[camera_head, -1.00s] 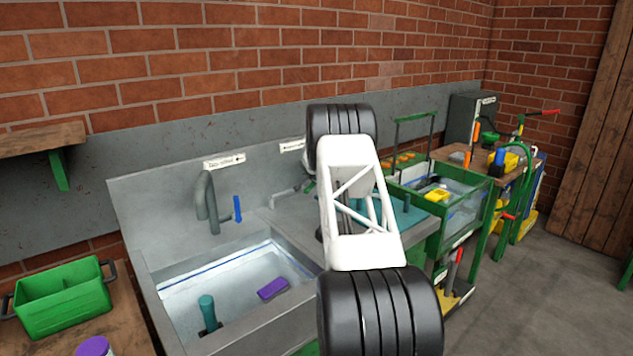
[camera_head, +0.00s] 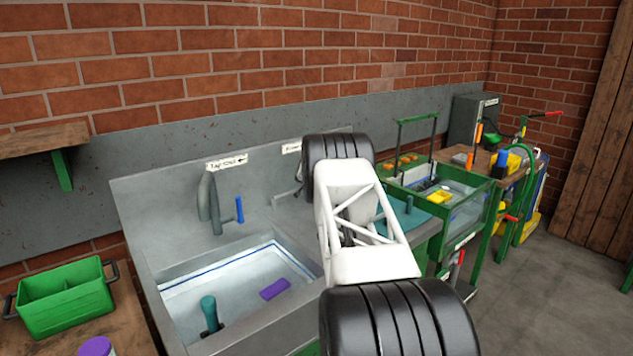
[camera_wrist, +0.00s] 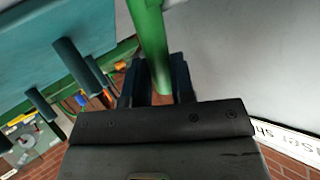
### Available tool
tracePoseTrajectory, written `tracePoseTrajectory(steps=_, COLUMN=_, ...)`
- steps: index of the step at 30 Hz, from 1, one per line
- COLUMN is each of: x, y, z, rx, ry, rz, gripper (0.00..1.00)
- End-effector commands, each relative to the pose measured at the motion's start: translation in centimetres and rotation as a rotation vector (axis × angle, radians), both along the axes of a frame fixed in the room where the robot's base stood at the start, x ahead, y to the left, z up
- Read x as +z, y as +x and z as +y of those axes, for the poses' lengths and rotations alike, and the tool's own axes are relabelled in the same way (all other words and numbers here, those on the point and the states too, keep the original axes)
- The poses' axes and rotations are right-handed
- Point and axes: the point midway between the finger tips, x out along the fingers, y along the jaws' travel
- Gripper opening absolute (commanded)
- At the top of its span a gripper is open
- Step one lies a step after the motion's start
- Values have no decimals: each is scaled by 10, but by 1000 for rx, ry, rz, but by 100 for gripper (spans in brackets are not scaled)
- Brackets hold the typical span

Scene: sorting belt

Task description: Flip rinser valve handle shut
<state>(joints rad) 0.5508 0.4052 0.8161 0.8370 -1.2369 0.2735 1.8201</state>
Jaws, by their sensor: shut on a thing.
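The rinser valve handle (camera_wrist: 150,40) is a green bar at the top middle of the wrist view. My gripper (camera_wrist: 157,82) is shut on it, with one dark finger on each side. Part of the "Rinser shut" label (camera_wrist: 292,142) shows at the lower right of the wrist view, on the grey splashback. In the head view that label (camera_head: 291,148) is partly cut off by my arm. My arm also hides the gripper and the handle there. A grey spout (camera_head: 278,199) shows just left of my arm.
The sink basin (camera_head: 168,305) holds a purple block (camera_head: 275,289) and a teal-handled tool (camera_head: 210,312). A tap with a blue lever (camera_head: 239,209) stands behind it. A teal mat (camera_head: 415,217) with upright pegs lies right of my arm. A green-framed tank (camera_head: 462,212) stands beyond.

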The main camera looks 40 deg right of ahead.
Motion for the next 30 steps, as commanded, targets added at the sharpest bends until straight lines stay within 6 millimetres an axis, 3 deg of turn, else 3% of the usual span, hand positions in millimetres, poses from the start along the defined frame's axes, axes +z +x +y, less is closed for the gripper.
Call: tracePoseTrajectory(steps=30, x=6, y=0, z=24, rx=1, ry=-368, rz=-1, gripper=0)
